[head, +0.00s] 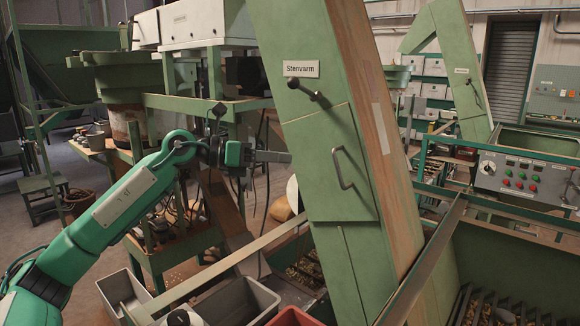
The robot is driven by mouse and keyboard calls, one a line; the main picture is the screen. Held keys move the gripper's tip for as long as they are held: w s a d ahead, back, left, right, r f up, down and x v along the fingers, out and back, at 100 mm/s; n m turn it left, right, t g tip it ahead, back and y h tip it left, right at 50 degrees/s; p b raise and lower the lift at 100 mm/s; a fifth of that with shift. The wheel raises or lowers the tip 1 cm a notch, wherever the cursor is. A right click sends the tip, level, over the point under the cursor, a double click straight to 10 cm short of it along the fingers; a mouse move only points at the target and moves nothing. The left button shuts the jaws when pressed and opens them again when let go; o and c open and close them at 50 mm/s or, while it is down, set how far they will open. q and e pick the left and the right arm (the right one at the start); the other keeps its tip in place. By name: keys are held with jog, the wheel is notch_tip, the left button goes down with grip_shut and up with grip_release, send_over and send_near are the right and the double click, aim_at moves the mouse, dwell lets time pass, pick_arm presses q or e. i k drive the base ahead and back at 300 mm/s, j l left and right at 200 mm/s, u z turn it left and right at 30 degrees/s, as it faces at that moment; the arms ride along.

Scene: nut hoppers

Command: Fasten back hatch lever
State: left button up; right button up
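The slanted green housing (300,30) labelled "Stenvarm" stands in the middle of the head view. Its hatch door (328,135) has a metal pull handle (342,168) and looks flush with the housing. A dark lever (305,89) with a black knob sits below the label, tilted down to the right, its right end near the hatch's top edge. My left gripper (284,157) points right, level with the hatch and left of it, below the lever. Its fingers look like one grey bar from this side, so their opening is unclear. It seems to touch nothing. My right gripper is out of view.
Grey bins (236,302) and a red bin (292,317) stand below the housing. A second green housing (458,50) and a control panel (522,180) are at the right. Green frames stand behind my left arm.

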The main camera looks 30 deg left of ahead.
aim_at(292, 82)
jog(key=k+j, duration=0.2)
jog(key=j, duration=0.2)
jog(key=k+j, duration=0.45)
jog(key=j, duration=0.3)
